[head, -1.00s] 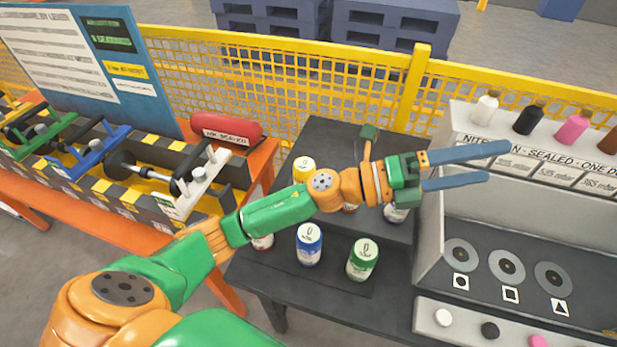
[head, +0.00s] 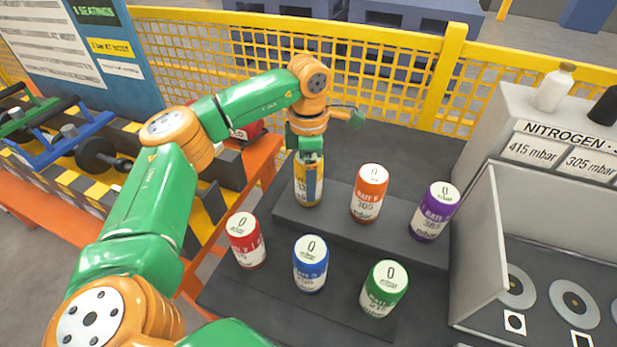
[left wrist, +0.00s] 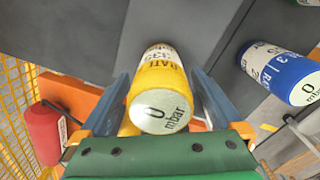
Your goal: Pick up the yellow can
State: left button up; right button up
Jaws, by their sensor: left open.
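The yellow can (head: 300,190) stands on the raised back step of the dark table, at the left end of its row. My left gripper (head: 309,180) points down over it and partly hides it in the head view. In the left wrist view the yellow can (left wrist: 160,85) lies between the two blue-grey fingers of my left gripper (left wrist: 165,95). The fingers are open, one on each side of the can, with a visible gap at least on the right. My right gripper is not in view.
Beside it on the step stand an orange can (head: 369,195) and a purple can (head: 434,212). In front stand a red can (head: 246,240), a blue can (head: 310,265) and a green can (head: 383,289). A grey nitrogen station (head: 485,245) is at right; a yellow fence (head: 400,75) runs behind.

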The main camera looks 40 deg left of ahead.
pick_arm(q)
jog(key=shift+f, duration=0.85)
jog(key=shift+d, duration=0.1)
grip_shut()
